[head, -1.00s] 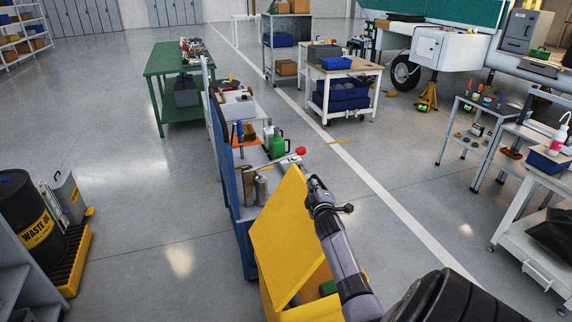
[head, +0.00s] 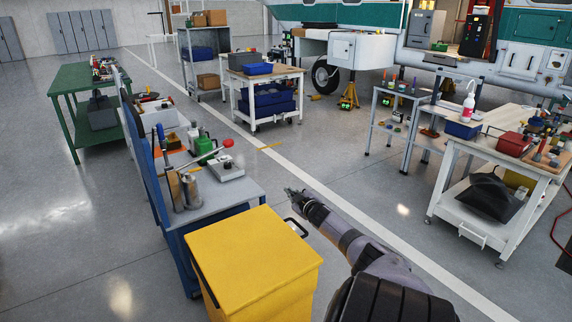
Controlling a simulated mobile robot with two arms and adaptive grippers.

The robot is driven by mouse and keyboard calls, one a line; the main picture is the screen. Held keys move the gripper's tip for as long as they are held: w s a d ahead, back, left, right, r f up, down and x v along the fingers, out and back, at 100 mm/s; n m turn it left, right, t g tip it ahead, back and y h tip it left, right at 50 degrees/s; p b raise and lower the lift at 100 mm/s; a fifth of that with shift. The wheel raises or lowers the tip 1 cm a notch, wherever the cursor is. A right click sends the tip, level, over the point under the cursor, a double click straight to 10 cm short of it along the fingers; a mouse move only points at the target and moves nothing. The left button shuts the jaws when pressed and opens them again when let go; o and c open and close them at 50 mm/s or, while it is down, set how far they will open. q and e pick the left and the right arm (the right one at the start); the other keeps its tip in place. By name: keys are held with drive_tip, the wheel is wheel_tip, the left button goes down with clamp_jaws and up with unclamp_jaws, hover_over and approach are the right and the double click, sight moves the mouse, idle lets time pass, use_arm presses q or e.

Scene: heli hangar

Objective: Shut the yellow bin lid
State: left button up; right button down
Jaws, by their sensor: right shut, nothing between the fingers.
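The yellow bin (head: 268,294) stands at the bottom centre of the head view, at the end of a blue-sided workbench. Its yellow lid (head: 252,255) lies flat over the top, and I see no gap at the edges that show. My right gripper (head: 289,192) is shut and empty. It is in the air beyond the lid's far right corner, apart from the lid. My left gripper is not in view.
The workbench (head: 222,198) beyond the bin holds a red-ended lever tool, metal cylinders and a green container (head: 205,145). The floor between bin and cart is clear, crossed by a white line.

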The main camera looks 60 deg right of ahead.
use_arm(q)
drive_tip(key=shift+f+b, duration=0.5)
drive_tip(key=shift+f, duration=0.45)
use_arm(e)
drive_tip(key=shift+s+d+f, duration=0.2)
drive_tip(key=shift+d+f, duration=0.15)
drive_tip(key=shift+f, duration=0.4)
use_arm(q)
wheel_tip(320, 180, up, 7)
drive_tip(key=p, duration=0.7)
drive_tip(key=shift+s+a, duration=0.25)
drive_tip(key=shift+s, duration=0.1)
use_arm(e)
drive_tip(key=s+a+r, duration=0.5)
drive_tip(key=s+r, duration=0.1)
drive_tip(key=s, duration=0.2)
drive_tip(key=shift+a+r, duration=0.15)
drive_tip(key=shift+a, duration=0.25)
drive_tip(key=shift+w, duration=0.1)
